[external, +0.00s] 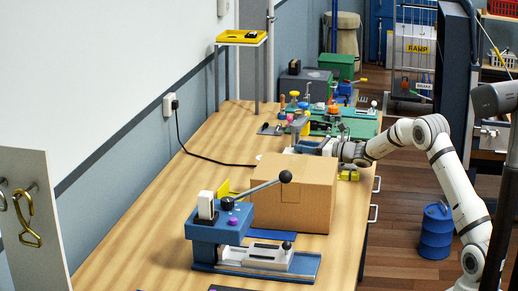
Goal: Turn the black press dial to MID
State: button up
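A blue press (208,234) with a long lever ending in a black ball stands at the near end of the wooden bench. A round black part (227,203) sits on top of it at the lever's foot. I cannot tell whether this is the press dial, and no MID mark can be read. My gripper (312,147) is at the far side of the bench, behind the cardboard box and well away from the blue press. Its fingertips are small and partly hidden among the tools there, so its opening is unclear.
A cardboard box (292,194) stands between my gripper and the blue press. A green tool station (345,124) with coloured parts is at the back. A yellow tray (242,36) sits on a raised stand. The bench's left part is clear except for a black cable (207,157).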

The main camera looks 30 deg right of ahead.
jog(key=c, duration=0.5)
jog(key=shift+w+d+r+n+g+y+p, duration=0.1)
jog(key=shift+r+n+g+y+p, duration=0.15)
jog(key=shift+p, duration=0.25)
jog(key=shift+c, duration=0.2)
jog(key=shift+f+n+g+y+p, duration=0.2)
jog(key=shift+n+g+y+p, duration=0.15)
jog(key=shift+n+g+y, duration=0.25)
jog(key=o, duration=1)
jog(key=v, duration=0.7)
jog(key=shift+s+d+f, duration=0.1)
jog(key=shift+s+d, duration=0.2)
